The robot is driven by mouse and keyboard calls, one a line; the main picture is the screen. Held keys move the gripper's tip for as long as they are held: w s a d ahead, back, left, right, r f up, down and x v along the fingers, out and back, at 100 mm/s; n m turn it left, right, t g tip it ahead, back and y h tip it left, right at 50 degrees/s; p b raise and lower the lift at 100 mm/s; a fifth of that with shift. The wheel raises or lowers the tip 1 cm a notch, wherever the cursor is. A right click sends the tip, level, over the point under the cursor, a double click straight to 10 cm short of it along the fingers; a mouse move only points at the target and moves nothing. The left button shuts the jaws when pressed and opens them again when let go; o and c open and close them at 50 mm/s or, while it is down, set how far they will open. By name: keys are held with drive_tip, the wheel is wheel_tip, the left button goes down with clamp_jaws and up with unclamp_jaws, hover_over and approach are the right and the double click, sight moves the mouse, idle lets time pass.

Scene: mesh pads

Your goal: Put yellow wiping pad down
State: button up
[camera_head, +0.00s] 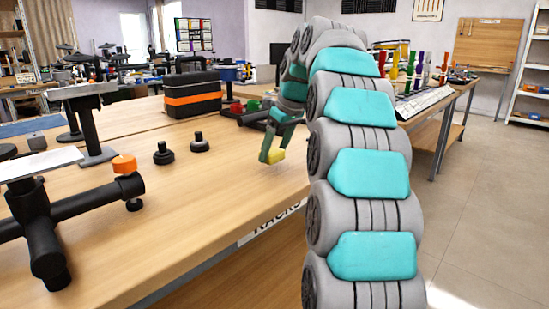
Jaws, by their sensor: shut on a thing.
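The yellow wiping pad (276,156) is a small yellow block at the tip of my gripper (271,150). My gripper has green and grey fingers and is shut on the pad. It points down near the right edge of the wooden workbench (222,190). The pad looks close to the bench top, but I cannot tell whether it touches. My own grey and teal arm rises in front and hides part of the bench behind it.
Two black knobs (163,153) stand left of my gripper. A black and orange case (193,94) and small red and green items (252,106) sit farther back. The bench between is clear.

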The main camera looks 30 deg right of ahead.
drive_tip(key=shift+f, duration=1.2)
drive_tip(key=shift+f, duration=0.1)
drive_tip(key=shift+f, duration=0.1)
drive_tip(key=o, duration=1.4)
